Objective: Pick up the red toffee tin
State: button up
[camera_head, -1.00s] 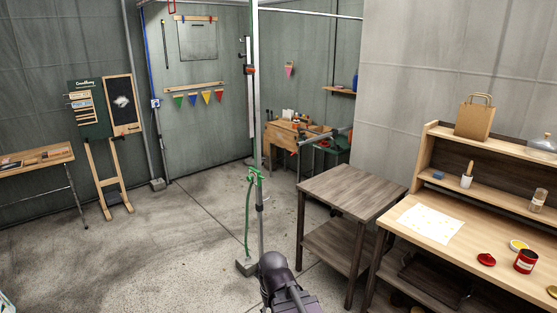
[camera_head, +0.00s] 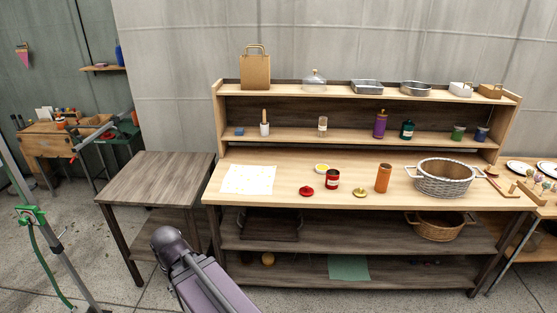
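A small red tin (camera_head: 332,180) with a pale label stands upright on the wooden worktop of the shelf bench, near the middle. A flat red lid (camera_head: 306,191) lies just to its left and front. A shallow white dish with yellow in it (camera_head: 321,168) is behind it on the left. A gold lid (camera_head: 360,193) lies to its right. A link of my arm shows at the bottom, left of centre, in front of the bench and well short of the tin. My gripper is not in view.
An orange-brown cylinder (camera_head: 383,178) and a grey wicker basket (camera_head: 444,178) stand right of the tin. A white sheet (camera_head: 249,179) lies to the left. A dark side table (camera_head: 159,175) is bare. The upper shelves hold jars, pans and a paper bag (camera_head: 255,72).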

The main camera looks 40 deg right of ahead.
aim_at(332, 180)
jog(key=z, duration=0.65)
jog(key=i, duration=1.05)
jog(key=z, duration=0.4)
